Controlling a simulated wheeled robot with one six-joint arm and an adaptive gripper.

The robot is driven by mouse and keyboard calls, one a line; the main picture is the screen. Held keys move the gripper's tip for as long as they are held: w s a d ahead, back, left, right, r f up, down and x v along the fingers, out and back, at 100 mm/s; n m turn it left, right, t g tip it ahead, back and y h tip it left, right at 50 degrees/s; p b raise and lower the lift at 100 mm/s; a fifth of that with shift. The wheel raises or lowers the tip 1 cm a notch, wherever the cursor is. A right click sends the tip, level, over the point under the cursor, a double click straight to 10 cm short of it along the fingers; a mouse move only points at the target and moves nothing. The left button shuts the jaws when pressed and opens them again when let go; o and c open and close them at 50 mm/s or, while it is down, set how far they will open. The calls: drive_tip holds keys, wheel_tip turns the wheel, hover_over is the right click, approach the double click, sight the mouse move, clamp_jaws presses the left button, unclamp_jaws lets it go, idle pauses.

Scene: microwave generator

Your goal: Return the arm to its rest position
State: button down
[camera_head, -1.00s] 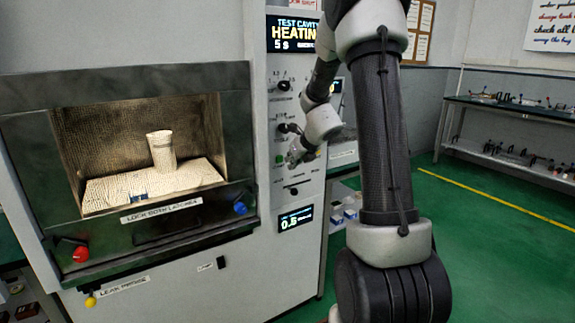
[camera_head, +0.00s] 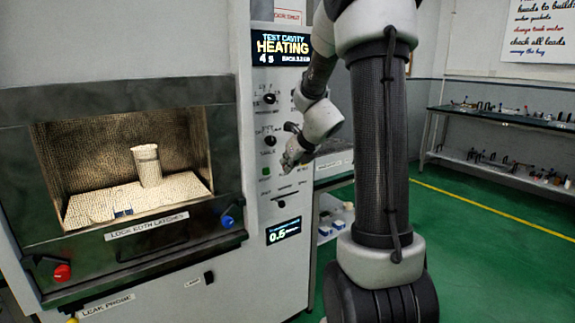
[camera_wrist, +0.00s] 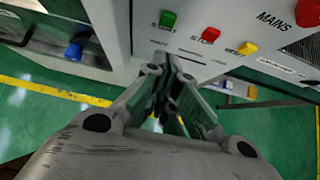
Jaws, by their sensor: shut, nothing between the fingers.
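My gripper (camera_head: 288,162) is in front of the control panel (camera_head: 262,215) of the microwave generator in the head view, and my arm reaches down to it from the upper right. In the wrist view my gripper (camera_wrist: 168,100) has its fingers together with nothing between them. It points at the panel below a green button (camera_wrist: 167,19), a red button (camera_wrist: 211,35) and a yellow button (camera_wrist: 247,48). The gripper appears apart from the buttons. The display (camera_head: 281,46) reads "HEATING" and 4 s. A cup-like cylinder (camera_head: 148,168) stands in the lit test cavity.
The cavity door frame has a red latch knob (camera_head: 62,272) and a blue latch knob (camera_head: 227,221). A red mains button (camera_wrist: 308,12) is at the wrist view's upper right. A shelf bench (camera_head: 500,122) stands at the right wall. Green floor (camera_head: 480,250) there is clear.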

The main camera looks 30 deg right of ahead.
idle(0.4)
drive_tip(key=s+a+f+n+g+y, duration=0.1)
drive_tip(key=s+a+n+g, duration=0.25)
drive_tip(key=s+n, duration=0.6)
drive_tip(key=s+a+n+g+y, duration=0.15)
drive_tip(key=s+a+n, duration=0.35)
drive_tip(key=n, duration=0.8)
drive_tip(key=s+a+r+n+h, duration=0.1)
drive_tip(key=s+r+n, duration=0.2)
drive_tip(key=s+n, duration=0.3)
drive_tip(key=s+a+r+n+h, duration=0.1)
drive_tip(key=s+r+n+h, duration=0.1)
drive_tip(key=s+r+n, duration=0.2)
drive_tip(key=s+n, duration=0.3)
drive_tip(key=s, duration=0.4)
drive_tip(key=shift+s+a+r, duration=0.15)
drive_tip(key=shift+s+a, duration=0.05)
drive_tip(key=shift+a, duration=0.2)
idle(3.2)
